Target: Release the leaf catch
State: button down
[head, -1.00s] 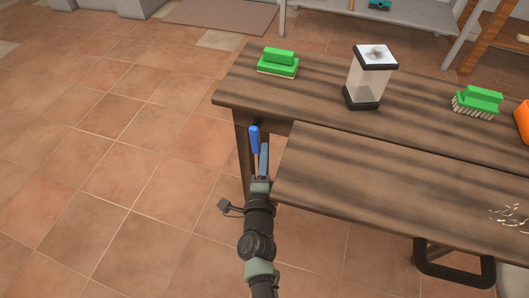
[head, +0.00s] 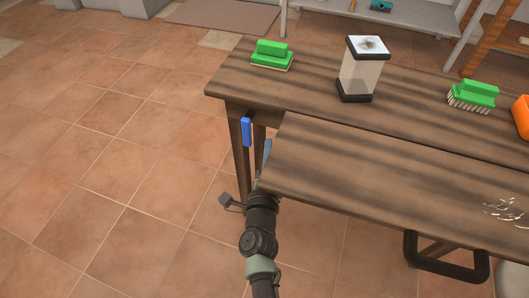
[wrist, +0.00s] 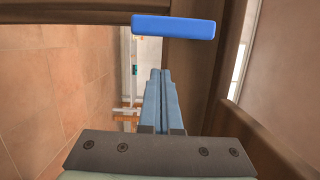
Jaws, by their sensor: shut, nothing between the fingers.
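The leaf catch is a blue bar (head: 246,132) at the left end of the table, by the table leg below the top's edge. In the wrist view the blue bar (wrist: 173,27) lies crosswise at the top, beyond my fingertips. My gripper (wrist: 161,72) has its two blue-grey fingers together with nothing between them. A visible gap lies between the fingertips and the bar in that picture; whether they touch in depth I cannot tell.
The wooden table (head: 310,88) holds a green brush (head: 271,55), a clear canister (head: 360,75), another green brush (head: 473,95) and an orange item (head: 522,118). A black bracket (head: 447,268) is under the leaf. Tiled floor to the left is clear.

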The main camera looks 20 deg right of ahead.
jog(key=p+v, duration=0.3)
jog(key=v, duration=0.7)
jog(key=shift+s+d, duration=0.1)
